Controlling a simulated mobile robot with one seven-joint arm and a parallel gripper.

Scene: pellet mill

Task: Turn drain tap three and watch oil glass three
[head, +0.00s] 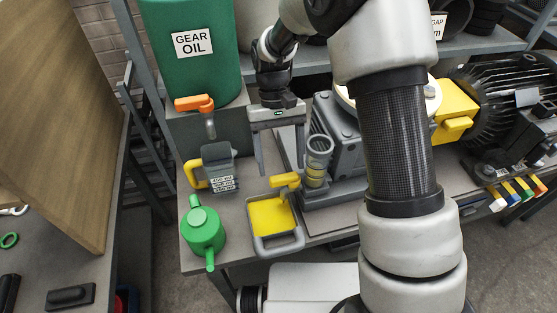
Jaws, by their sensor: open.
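A yellow tap handle (285,181) sits low on the front of a grey gearbox (338,130), above a grey drip tray with yellow inside (268,243). A clear upright oil glass (318,160) stands just right of the tap, with yellowish liquid low in it. I see no number on either, so I cannot tell whether they are number three. My gripper (280,168) points down, open and empty, its fingers spread just behind and above the yellow tap handle. I cannot tell whether it touches anything. My arm hides part of the gearbox.
A green GEAR OIL tank (188,60) with an orange tap (195,103) stands at the back left. A grey jug (219,168) and a green can (203,232) stand on the bench. A black motor (500,95) is at right. A wooden board (60,100) rises at left.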

